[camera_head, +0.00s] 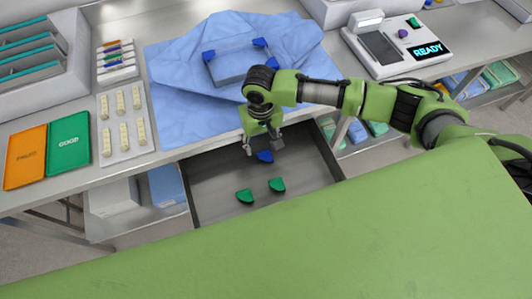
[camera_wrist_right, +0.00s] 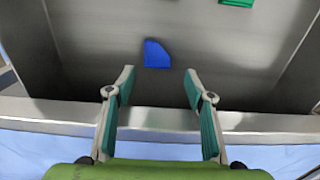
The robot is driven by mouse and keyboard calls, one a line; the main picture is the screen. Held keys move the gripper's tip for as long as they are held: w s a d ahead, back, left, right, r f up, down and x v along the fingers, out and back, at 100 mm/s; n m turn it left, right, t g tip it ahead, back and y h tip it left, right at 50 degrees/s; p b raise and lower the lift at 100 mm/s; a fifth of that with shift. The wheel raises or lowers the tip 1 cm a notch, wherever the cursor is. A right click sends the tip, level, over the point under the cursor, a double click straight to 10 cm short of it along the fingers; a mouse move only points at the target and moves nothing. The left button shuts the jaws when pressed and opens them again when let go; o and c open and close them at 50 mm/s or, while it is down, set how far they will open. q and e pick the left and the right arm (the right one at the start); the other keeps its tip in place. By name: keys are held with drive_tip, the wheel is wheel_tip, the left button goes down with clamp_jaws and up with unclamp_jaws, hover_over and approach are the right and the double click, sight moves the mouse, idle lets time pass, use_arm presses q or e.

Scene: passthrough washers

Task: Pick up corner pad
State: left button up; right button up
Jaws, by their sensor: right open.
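A blue corner pad (camera_head: 265,156) lies in the open grey drawer, close to its back edge; it also shows in the right wrist view (camera_wrist_right: 157,54), ahead of the fingertips. Two green corner pads, one to the left (camera_head: 245,196) and one to the right (camera_head: 277,185), lie further forward in the drawer. My right gripper (camera_head: 265,144) is open and empty above the drawer's back edge, and its spread fingers (camera_wrist_right: 160,82) point toward the blue pad without touching it. My left gripper is in neither view.
The drawer (camera_head: 215,168) hangs under the steel table. On a blue cloth (camera_head: 180,75) stands a clear tray with blue corner pads (camera_head: 232,65). A device reading READY (camera_head: 385,48) stands right. Orange (camera_head: 25,157) and green (camera_head: 69,142) plates lie left. The drawer's front floor is mostly clear.

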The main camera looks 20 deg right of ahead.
sight(263, 152)
drive_tip(key=f, duration=0.4)
drive_tip(key=shift+w+d+f+p, duration=0.1)
drive_tip(key=shift+d+f+p, duration=0.2)
drive_tip(key=shift+p, duration=0.1)
drive_tip(key=shift+a, duration=0.1)
drive_tip(key=c, duration=0.9)
drive_tip(key=shift+r, duration=0.1)
